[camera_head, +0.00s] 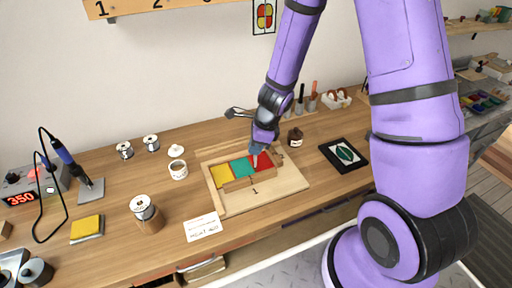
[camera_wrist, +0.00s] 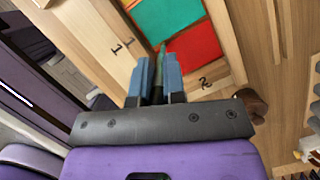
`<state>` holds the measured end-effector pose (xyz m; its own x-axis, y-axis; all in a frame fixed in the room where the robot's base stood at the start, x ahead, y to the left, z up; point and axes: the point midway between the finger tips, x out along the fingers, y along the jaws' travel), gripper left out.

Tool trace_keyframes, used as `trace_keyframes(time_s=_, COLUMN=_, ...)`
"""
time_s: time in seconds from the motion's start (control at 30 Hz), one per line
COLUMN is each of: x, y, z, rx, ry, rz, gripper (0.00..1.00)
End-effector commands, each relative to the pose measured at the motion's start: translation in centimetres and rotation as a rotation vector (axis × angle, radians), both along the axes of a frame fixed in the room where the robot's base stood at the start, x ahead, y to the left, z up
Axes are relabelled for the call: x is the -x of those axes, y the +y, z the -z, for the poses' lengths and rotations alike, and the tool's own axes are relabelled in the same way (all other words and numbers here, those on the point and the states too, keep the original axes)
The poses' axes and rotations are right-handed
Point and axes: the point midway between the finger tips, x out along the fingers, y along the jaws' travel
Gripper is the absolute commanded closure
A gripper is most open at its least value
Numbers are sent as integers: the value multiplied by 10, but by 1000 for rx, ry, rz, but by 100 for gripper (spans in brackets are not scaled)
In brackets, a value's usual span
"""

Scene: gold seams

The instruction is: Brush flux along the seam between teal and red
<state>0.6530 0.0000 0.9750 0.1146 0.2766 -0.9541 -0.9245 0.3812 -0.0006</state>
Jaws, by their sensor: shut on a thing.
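The teal piece (camera_head: 239,168) lies between the yellow piece (camera_head: 221,176) and the red piece (camera_head: 264,160) in a wooden frame (camera_head: 290,184). The wrist view shows the teal piece (camera_wrist: 165,18) and red piece (camera_wrist: 198,48) side by side. My gripper (camera_head: 259,148), with blue fingers (camera_wrist: 157,72) in the wrist view, is shut on a thin dark brush (camera_wrist: 160,60). The brush points down at the pieces, its tip close to the teal-red seam. I cannot tell whether the tip touches. My gripper partly hides the red piece in the head view.
A dark brown bottle (camera_head: 295,137) stands just behind the frame. A framed leaf picture (camera_head: 344,155) lies to the right. A soldering iron (camera_head: 64,155) stands far left.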

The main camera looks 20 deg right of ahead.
Motion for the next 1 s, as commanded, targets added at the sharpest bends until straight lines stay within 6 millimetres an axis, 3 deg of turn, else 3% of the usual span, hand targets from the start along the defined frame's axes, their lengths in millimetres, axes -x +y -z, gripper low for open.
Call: trace_keyframes(time_s=1.0, x=-25, y=-1, z=-1, rx=1, ry=-1, rz=0, gripper=100)
